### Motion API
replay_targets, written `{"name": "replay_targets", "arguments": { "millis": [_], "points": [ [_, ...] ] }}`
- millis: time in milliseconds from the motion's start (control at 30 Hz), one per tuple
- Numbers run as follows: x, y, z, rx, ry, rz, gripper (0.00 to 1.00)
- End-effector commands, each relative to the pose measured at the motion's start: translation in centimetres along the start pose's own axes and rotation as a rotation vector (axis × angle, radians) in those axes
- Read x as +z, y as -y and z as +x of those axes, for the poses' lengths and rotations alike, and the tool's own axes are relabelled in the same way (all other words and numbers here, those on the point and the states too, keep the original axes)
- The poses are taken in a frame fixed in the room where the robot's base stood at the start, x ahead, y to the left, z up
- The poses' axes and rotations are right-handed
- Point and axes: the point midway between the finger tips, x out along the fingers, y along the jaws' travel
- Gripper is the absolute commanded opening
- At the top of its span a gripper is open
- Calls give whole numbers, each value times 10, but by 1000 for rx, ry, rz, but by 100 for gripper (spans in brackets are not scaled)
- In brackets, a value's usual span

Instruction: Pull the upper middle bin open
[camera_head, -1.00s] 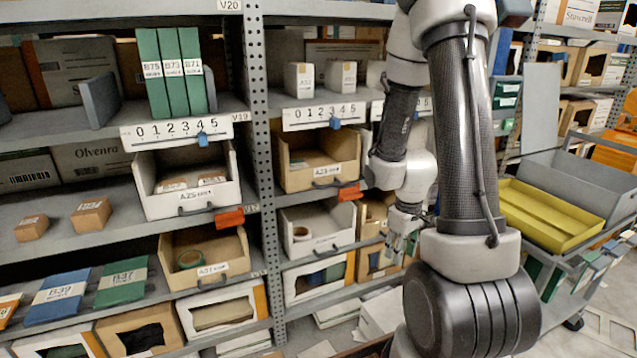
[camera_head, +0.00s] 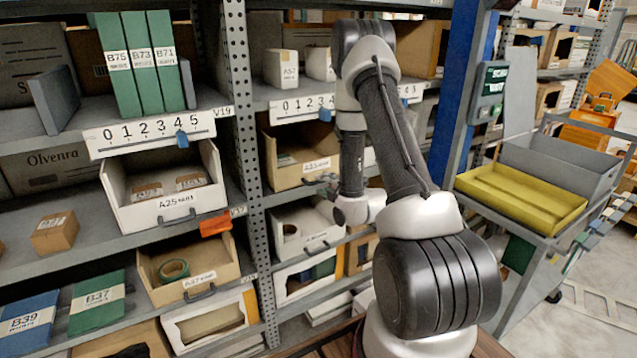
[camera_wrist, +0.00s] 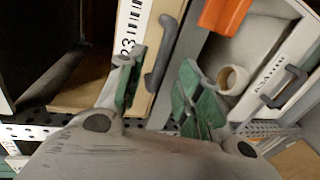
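The upper middle bin is a tan open-front bin (camera_head: 288,172) labelled A23, on the middle rack bay in the head view. Its front is turned nearly upright in the wrist view, where its white label (camera_wrist: 130,28) and dark grey handle (camera_wrist: 163,62) show. My gripper (camera_head: 323,182) is at the right part of the bin's front in the head view. In the wrist view my gripper (camera_wrist: 160,70) is open, with one green-padded finger on each side of the handle. I cannot tell whether either finger touches it. My arm hides the area right of the bin.
A white bin (camera_head: 318,213) holding a tape roll (camera_wrist: 233,79) sits just below. An orange tag (camera_wrist: 225,12) is close to my gripper. A perforated rack post (camera_head: 240,110) stands left of the bin. A cart with a yellow tray (camera_head: 520,198) stands at the right.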

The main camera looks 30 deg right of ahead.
Motion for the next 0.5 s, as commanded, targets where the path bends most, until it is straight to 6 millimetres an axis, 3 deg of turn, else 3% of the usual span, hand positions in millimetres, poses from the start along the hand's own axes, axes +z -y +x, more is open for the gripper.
{"name": "replay_targets", "arguments": {
  "millis": [233,500],
  "points": [
    [0,0,37,0,0,1,35],
    [0,0,46,-1,1,3,35]
  ]
}}
